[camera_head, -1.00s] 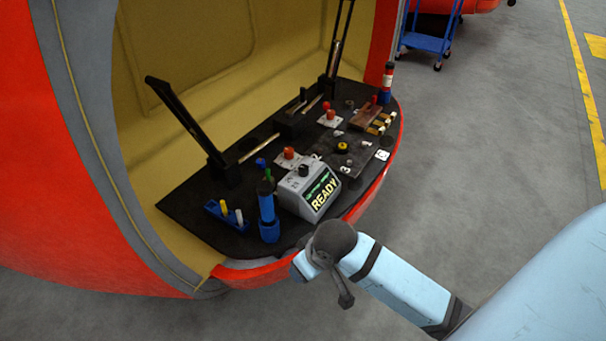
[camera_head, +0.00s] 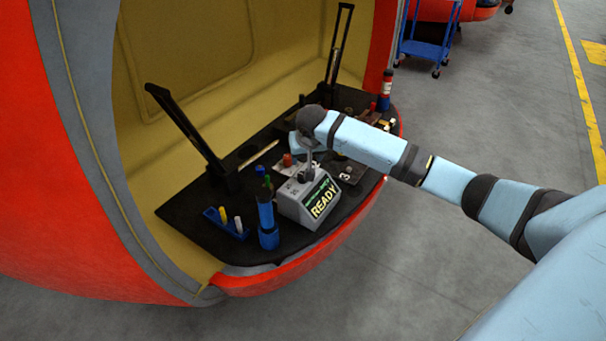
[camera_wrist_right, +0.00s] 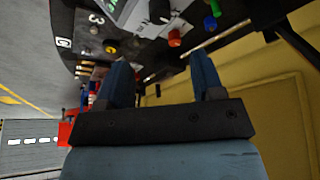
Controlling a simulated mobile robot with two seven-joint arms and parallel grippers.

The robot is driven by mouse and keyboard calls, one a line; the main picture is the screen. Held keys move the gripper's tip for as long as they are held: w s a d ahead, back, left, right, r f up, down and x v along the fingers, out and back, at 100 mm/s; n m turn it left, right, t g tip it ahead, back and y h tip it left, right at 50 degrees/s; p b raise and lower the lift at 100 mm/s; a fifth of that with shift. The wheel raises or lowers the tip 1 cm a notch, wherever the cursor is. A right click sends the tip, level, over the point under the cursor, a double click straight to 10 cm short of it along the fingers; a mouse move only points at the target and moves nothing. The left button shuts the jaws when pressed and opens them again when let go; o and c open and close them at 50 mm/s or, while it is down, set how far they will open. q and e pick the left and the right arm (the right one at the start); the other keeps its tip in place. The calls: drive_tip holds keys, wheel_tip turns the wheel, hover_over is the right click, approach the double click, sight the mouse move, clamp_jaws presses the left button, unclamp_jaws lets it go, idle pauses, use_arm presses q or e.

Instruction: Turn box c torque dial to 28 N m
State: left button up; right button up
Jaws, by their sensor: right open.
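The grey-white torque box (camera_head: 307,207) stands on the black shelf with a lit screen reading READY. Its dark dial (camera_head: 305,175) sits on its top; the number it points to is too small to read. In the right wrist view, the box (camera_wrist_right: 130,12) and the dark dial (camera_wrist_right: 159,9) are at the top edge. My right gripper (camera_head: 309,160) is over the top of the box, close to the dial; contact cannot be made out. In the wrist view its two blue fingers (camera_wrist_right: 160,72) are apart with nothing between them. My left gripper is not in view.
A blue bottle-like tool (camera_head: 267,222) stands left of the box. A blue rack (camera_head: 226,222) is farther left. A red knob (camera_head: 287,159) is just behind the box. A black lever (camera_head: 190,125) rises at the shelf's back left. My right arm covers much of the right shelf.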

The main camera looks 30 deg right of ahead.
sight(303, 173)
drive_tip(key=b+x, duration=0.1)
drive_tip(key=x, duration=0.9)
drive_tip(key=shift+w, duration=0.1)
drive_tip(key=shift+w+f, duration=0.2)
drive_tip(key=shift+f, duration=0.5)
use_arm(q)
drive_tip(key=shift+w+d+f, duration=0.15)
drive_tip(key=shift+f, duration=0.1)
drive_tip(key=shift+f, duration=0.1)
use_arm(e)
drive_tip(key=shift+c, duration=0.3)
